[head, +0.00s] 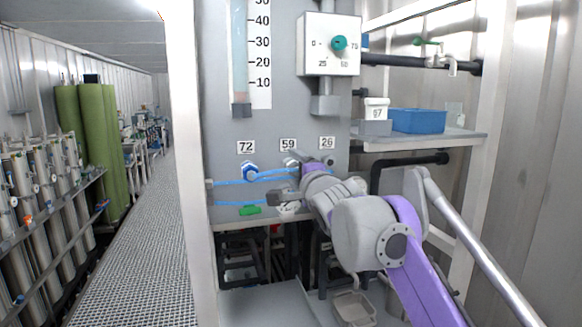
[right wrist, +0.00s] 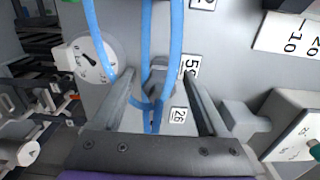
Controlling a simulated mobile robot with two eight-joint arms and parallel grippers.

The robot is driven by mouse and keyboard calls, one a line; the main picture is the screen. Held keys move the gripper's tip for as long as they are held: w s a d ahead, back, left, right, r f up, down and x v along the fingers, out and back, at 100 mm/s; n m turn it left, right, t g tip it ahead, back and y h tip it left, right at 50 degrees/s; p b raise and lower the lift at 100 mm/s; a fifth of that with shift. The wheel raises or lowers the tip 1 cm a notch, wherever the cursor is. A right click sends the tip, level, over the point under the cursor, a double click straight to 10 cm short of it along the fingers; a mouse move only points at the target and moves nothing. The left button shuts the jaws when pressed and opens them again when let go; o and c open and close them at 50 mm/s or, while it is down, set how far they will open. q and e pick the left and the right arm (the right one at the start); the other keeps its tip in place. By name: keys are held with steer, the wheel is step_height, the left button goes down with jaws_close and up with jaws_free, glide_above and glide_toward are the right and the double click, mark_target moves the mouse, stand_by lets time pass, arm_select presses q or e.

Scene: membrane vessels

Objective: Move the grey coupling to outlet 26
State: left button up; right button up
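A grey coupling (right wrist: 158,76) shows in the right wrist view between the fingers of my right gripper (right wrist: 158,72), close to label 59 (right wrist: 190,66), with blue hose around it. The fingers stand apart, and I see no clear contact with the coupling. In the head view my right gripper (head: 298,158) is at the panel by label 59 (head: 288,145) and hides most of the coupling. Outlet 26 (head: 328,161) is just right of it, under label 26 (head: 327,143), partly covered by my arm. My left gripper is not in view.
A blue coupling (head: 250,171) sits under label 72 (head: 246,147). Blue hoses (head: 230,182) run across the panel. A round dial (right wrist: 90,60) shows beside the left finger. A shelf (head: 430,138) with a blue bin (head: 417,120) stands at right.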

jaws_close()
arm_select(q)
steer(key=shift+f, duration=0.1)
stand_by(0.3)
arm_select(e)
steer(key=shift+f, duration=0.1)
steer(key=shift+b+v, duration=0.3)
steer(key=shift+v, duration=0.6)
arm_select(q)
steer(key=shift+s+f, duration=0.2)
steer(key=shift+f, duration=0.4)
arm_select(e)
steer(key=shift+s+d, duration=0.1)
steer(key=shift+s, duration=0.2)
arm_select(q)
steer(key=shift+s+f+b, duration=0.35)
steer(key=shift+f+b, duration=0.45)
arm_select(e)
steer(key=shift+v, duration=1.8)
